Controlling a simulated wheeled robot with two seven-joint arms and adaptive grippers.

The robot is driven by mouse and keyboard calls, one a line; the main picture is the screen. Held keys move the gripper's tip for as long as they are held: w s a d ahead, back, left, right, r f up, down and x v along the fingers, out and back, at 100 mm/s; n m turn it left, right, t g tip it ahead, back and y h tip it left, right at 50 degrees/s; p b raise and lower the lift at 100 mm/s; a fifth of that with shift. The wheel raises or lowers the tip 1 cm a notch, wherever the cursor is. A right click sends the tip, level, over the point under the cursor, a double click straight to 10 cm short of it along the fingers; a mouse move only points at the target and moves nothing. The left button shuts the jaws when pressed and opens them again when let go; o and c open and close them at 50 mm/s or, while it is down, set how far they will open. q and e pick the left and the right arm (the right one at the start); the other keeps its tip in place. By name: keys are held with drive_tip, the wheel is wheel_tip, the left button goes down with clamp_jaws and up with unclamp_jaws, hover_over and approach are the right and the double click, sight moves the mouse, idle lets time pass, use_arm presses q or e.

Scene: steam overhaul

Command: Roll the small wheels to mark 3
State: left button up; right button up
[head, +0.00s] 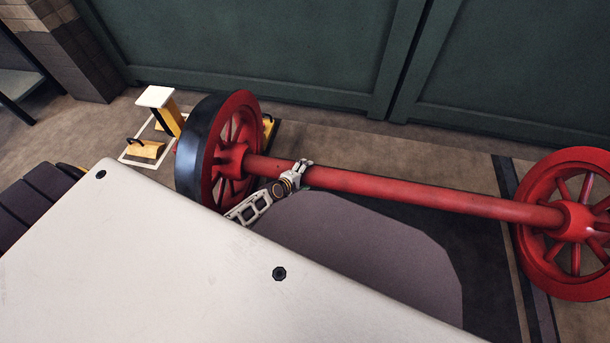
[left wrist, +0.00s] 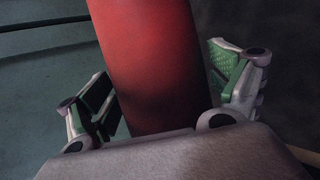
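The wheel set is a red axle (head: 420,192) with a red spoked wheel at each end. The left wheel (head: 215,150) has a dark tyre and stands upright. The right wheel (head: 570,225) is cut by the picture's right edge. My left gripper (head: 303,168) is at the axle, just right of the left wheel. My right gripper is not in view. No readable mark 3 shows.
A yellow post with a white top (head: 160,105) and a yellow chock (head: 145,148) stand by a white floor outline left of the wheels. A dark green panelled wall (head: 270,45) runs behind. A dark floor strip (head: 541,310) passes near the right wheel.

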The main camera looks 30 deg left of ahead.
use_arm(q)
drive_tip(key=c, duration=1.7)
drive_tip(key=o, duration=1.4)
drive_tip(key=c, duration=0.9)
drive_tip(key=shift+c, duration=0.2)
drive_tip(key=shift+s+d+f, duration=0.1)
drive_tip(key=shift+s+f, duration=0.05)
drive_tip(key=shift+s, duration=0.2)
